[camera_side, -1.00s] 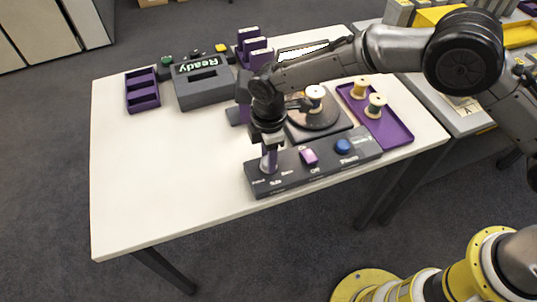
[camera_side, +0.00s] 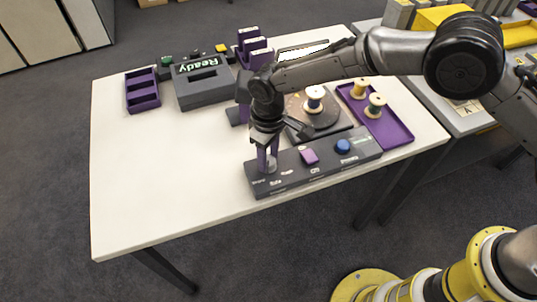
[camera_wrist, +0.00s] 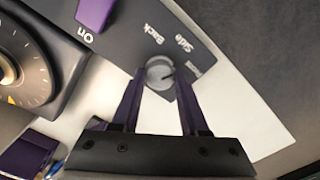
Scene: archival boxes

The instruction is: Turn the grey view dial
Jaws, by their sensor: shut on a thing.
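The grey view dial (camera_wrist: 160,72) is a small round knob with a dark pointer line, set in the dark control panel beside the labels "Back" and "Side". My gripper (camera_wrist: 160,78) has its two purple fingers on either side of the dial, closed on it. In the side view my gripper (camera_side: 267,158) points down at the left end of the control panel (camera_side: 318,172). The dial's base (camera_side: 267,168) shows there only in part, behind the fingers. The wrist view shows the pointer towards the lower right, near a partly covered label.
A purple tray (camera_side: 395,130) holds two spools. A grey "Ready" box (camera_side: 204,92) stands behind. The front left table (camera_side: 170,190) is clear.

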